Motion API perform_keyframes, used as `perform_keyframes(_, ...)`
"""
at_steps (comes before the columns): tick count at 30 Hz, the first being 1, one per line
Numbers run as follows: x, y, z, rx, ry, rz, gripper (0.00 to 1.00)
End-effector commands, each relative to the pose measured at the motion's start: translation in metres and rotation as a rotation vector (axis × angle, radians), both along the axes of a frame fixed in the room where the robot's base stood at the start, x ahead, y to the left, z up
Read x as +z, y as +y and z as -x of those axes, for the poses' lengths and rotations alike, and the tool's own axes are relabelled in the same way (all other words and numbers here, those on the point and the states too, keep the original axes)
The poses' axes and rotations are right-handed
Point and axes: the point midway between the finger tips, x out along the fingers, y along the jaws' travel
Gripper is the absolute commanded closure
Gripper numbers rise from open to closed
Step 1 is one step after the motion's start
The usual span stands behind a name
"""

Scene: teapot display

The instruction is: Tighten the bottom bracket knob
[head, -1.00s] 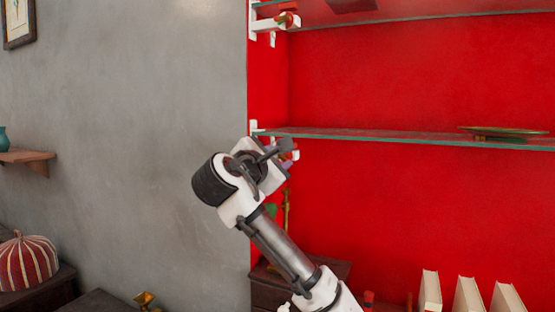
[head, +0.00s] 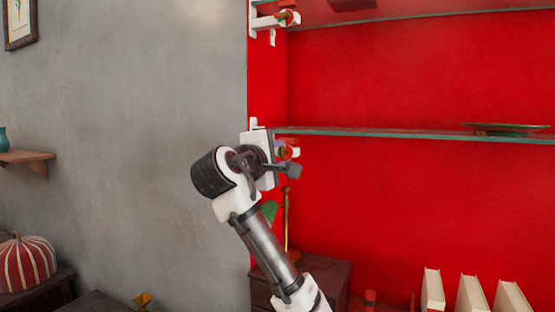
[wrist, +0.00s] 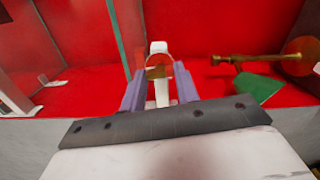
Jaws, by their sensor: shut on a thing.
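The bottom bracket knob (head: 288,152) is a small red and white part at the left end of the lower glass shelf (head: 400,134). It is partly hidden behind my wrist in the head view. In the wrist view, the brownish knob (wrist: 158,72) sits between the two purple fingers of my gripper (wrist: 159,80), in front of the white bracket (wrist: 158,48). My gripper is shut on it.
An upper bracket knob (head: 288,18) sits above at the upper glass shelf. A brass stand (wrist: 250,59) with a green leaf-like part (wrist: 257,87) is close on the right in the wrist view. Pale books (head: 432,290) stand low at right. A grey wall is left.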

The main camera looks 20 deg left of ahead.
Motion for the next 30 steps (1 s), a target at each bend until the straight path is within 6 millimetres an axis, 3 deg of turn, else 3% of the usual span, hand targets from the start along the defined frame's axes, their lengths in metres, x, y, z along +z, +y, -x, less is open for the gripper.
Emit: perform_keyframes(30,-0.0025,0.0012,-0.0001,-0.001,-0.180,-0.950,0.92)
